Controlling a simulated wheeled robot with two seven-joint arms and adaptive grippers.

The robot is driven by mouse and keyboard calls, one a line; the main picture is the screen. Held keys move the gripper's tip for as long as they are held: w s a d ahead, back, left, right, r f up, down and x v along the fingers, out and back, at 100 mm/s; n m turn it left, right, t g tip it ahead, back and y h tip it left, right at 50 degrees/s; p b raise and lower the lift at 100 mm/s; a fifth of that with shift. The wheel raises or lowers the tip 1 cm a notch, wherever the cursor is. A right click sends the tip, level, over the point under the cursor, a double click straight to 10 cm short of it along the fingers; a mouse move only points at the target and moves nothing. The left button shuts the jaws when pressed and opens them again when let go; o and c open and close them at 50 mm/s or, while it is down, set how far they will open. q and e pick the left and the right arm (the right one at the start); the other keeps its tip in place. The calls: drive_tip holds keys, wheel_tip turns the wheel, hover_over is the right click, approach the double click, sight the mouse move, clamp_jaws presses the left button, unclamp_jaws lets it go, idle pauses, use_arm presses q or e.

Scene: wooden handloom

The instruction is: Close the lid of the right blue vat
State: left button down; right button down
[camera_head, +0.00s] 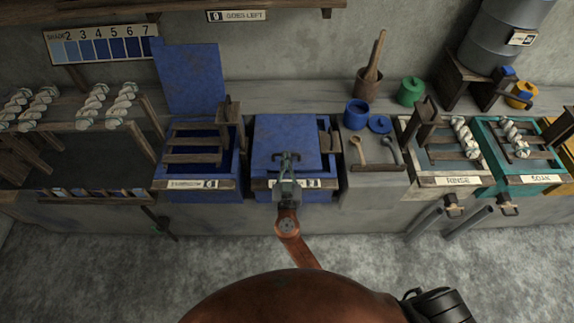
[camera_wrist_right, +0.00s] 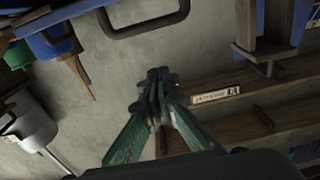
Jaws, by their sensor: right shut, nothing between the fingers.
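The right blue vat (camera_head: 262,191) stands in the middle of the bench in the head view. Its blue lid (camera_head: 287,135) lies down over the top, flat or nearly so; I cannot tell if it is fully seated. Wooden pieces (camera_head: 329,140) show at its right edge. My right gripper (camera_head: 287,156) is in front of the lid's front part; whether it touches is unclear. In the right wrist view its fingers (camera_wrist_right: 158,84) are together, with nothing held. My left gripper is not in view.
The left blue vat (camera_head: 200,196) has its lid (camera_head: 190,78) standing upright at the back. A blue pot (camera_head: 356,114) and spoons lie to the right, then the rinse vat (camera_head: 457,181) and soak vat (camera_head: 537,179). A shelf (camera_head: 190,8) runs above.

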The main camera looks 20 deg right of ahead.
drive_tip(key=x, duration=0.5)
drive_tip(key=shift+w+p, duration=0.15)
drive_tip(key=shift+p, duration=0.15)
drive_tip(key=f, duration=0.1)
drive_tip(key=s+f, duration=0.1)
drive_tip(key=shift+f, duration=0.35)
drive_tip(key=shift+s+a+f+b, duration=0.2)
drive_tip(key=shift+f+b, duration=0.1)
drive_tip(key=shift+f, duration=0.25)
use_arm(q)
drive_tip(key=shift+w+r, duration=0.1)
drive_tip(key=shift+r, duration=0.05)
